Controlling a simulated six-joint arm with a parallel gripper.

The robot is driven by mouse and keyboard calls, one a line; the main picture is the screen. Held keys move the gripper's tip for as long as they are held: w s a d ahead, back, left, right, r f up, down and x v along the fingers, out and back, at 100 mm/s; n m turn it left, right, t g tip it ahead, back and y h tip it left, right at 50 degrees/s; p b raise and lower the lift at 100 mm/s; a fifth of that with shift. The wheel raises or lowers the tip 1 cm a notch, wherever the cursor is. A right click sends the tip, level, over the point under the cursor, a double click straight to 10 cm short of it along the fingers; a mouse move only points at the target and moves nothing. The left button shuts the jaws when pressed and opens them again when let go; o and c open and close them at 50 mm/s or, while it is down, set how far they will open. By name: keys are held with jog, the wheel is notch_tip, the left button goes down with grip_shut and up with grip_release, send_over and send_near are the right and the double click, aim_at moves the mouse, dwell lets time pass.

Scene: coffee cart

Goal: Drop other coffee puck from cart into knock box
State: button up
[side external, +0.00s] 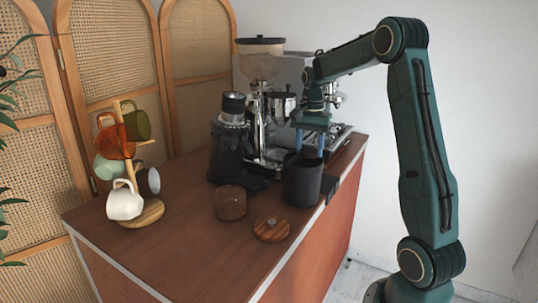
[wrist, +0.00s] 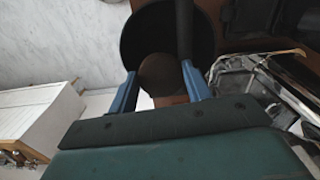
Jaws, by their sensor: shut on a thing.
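The coffee puck (wrist: 160,76) is a round brown disc between my two blue fingertips in the wrist view. My gripper (wrist: 159,70) is shut on it. The knock box (side external: 301,184) is a black open cylinder near the cart's right edge in the side view. In the wrist view, the knock box (wrist: 140,35) shows its dark round mouth and a bar across it, beyond the puck. In the side view my gripper (side external: 310,152) points down at the box's mouth. The puck cannot be made out in the side view.
A black grinder (side external: 230,145) and an espresso machine (side external: 345,130) stand behind the box. A round brown container (side external: 230,204) and a wooden lid (side external: 271,229) are in front. A mug tree with several mugs (side external: 124,202) stands left. The cart's front (side external: 160,250) is clear.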

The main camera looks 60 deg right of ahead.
aim_at(309, 150)
jog(key=o, duration=1)
notch_tip(309, 150, up, 14)
jog(key=shift+f, duration=0.1)
dwell(0.5)
